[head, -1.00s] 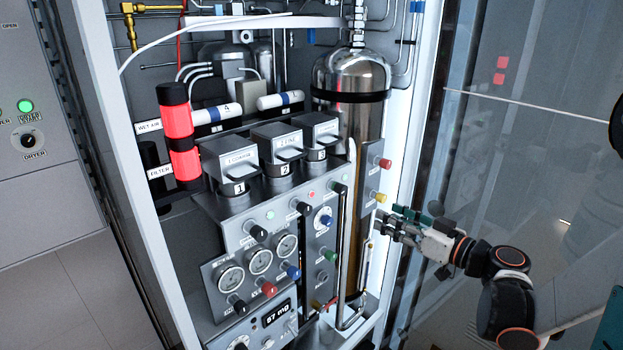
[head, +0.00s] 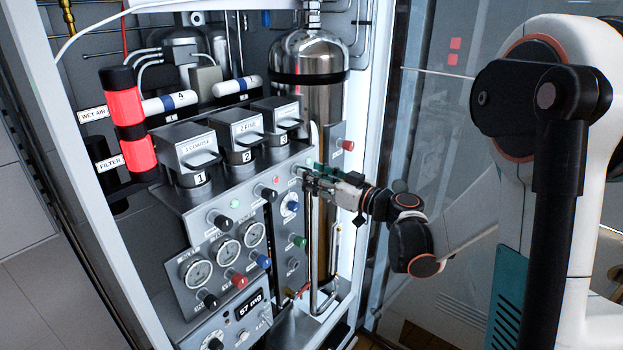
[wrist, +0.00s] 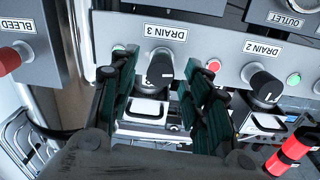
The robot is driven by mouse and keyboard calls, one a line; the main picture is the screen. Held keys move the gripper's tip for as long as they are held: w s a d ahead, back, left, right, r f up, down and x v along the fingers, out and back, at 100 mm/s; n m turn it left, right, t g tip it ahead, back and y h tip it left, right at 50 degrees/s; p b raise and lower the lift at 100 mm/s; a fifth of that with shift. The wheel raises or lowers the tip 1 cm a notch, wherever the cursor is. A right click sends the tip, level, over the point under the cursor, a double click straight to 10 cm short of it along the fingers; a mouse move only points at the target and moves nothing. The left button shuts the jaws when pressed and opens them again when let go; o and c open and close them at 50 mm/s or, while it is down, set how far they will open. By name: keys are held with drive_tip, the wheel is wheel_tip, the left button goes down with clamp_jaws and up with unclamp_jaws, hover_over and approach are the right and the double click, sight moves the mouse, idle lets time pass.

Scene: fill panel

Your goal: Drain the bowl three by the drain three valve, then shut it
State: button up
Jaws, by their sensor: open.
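The drain three valve is a black knob (wrist: 160,70) with a white pointer line, under a "DRAIN 3" label in the wrist view. My gripper (wrist: 157,76) is open and empty, its green-padded fingers on either side of the knob in that view. I cannot tell whether they touch it. In the head view my gripper (head: 301,176) is at the panel's upper right and hides the knob. Bowl three is under the grey box (head: 276,113) marked 3, just above and left of my gripper; its inside is hidden.
The drain two knob (wrist: 265,88) is to the right in the wrist view, with a red light (wrist: 214,65) between. A red bleed knob (wrist: 10,60) is at left. A tall steel cylinder (head: 308,58) stands behind. Gauges and several knobs fill the lower panel.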

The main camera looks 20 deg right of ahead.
drive_tip(key=shift+w+a, duration=0.3)
drive_tip(key=shift+w, duration=0.15)
clamp_jaws()
